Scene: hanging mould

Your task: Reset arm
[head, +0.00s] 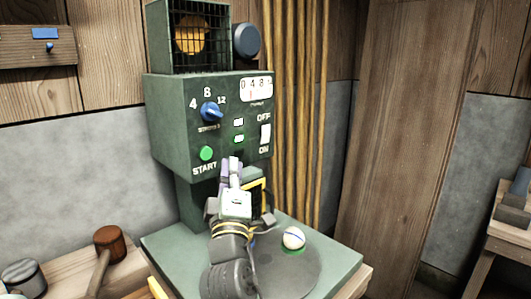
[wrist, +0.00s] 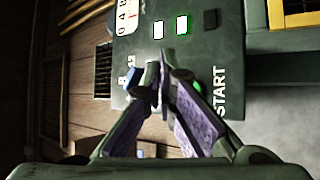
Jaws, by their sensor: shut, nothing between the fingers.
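My gripper (head: 232,163) is raised in front of the lower part of a green machine (head: 168,120). Its fingers point toward the control panel. In the wrist view my gripper (wrist: 160,85) is shut, with its purple-padded fingers meeting at the tips and nothing between them. Beyond the fingertips the panel shows a white START label (wrist: 224,85) and two lit indicators. The green START button (head: 206,153) is left of the fingertips in the head view. In the wrist view the fingers partly cover it. I cannot tell whether the fingertips touch the panel.
A wooden mallet (head: 108,240) lies on a bench at left. A blue knob (head: 211,111) and a white switch (head: 265,134) are on the panel. A wooden post stands at right.

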